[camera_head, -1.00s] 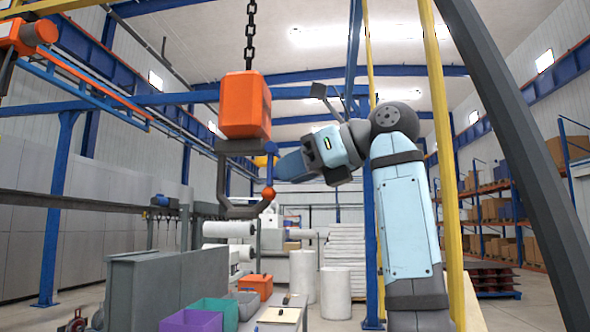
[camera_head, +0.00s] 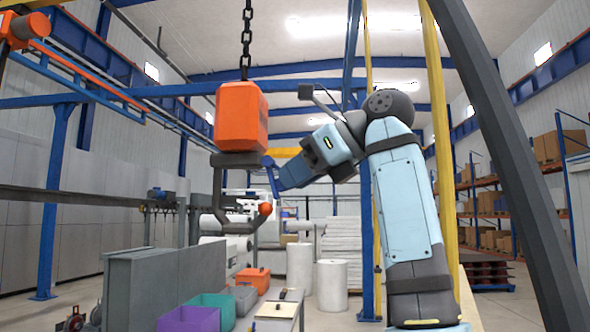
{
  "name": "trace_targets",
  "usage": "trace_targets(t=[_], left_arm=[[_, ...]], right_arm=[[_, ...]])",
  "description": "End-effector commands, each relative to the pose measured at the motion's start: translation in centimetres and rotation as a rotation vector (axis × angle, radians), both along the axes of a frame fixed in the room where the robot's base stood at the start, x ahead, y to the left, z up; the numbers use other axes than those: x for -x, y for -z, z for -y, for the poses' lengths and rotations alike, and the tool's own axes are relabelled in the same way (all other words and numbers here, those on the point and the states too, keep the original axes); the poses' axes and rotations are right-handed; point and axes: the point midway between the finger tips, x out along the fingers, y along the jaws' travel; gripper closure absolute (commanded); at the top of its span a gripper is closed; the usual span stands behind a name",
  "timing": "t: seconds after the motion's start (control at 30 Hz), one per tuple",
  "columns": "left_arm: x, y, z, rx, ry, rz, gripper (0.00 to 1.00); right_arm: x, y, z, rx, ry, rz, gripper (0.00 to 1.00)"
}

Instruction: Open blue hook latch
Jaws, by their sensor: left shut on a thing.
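An orange hoist block (camera_head: 241,112) hangs on a dark chain, with a grey hook (camera_head: 217,195) below it. The blue latch (camera_head: 269,170) is on the hook's right side, slanting down to the right. Its lower end appears slightly right of the orange-red ball (camera_head: 265,209) by the hook's tip. The gripper's blue body hides part of the contact, so the fingertips are hard to make out. My right gripper is not in view.
A grey cabinet (camera_head: 140,285) stands below left. A purple bin (camera_head: 188,319), a green bin (camera_head: 214,303) and an orange box (camera_head: 254,277) are below the hook. A yellow post (camera_head: 437,120) and a dark slanted beam (camera_head: 515,150) stand at right.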

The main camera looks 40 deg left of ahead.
Motion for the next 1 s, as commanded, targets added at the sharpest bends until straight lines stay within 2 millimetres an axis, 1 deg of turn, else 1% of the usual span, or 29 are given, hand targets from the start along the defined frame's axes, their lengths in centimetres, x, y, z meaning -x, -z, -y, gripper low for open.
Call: trace_targets(t=[0.03,0.47,0.83,1.0], left_arm=[[-0.1,-0.3,0.1,0.003,0.003,0.002,0.90],[-0.1,-0.3,0.2,0.013,0.003,0.007,0.90],[-0.5,-1.9,0.8,0.012,0.004,0.006,0.91],[-0.7,-2.2,1.0,0.011,0.003,0.007,0.92]], right_arm=[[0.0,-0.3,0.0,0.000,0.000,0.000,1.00],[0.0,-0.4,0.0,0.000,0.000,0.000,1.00],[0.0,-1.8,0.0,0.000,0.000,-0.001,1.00],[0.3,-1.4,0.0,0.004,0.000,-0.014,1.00]])
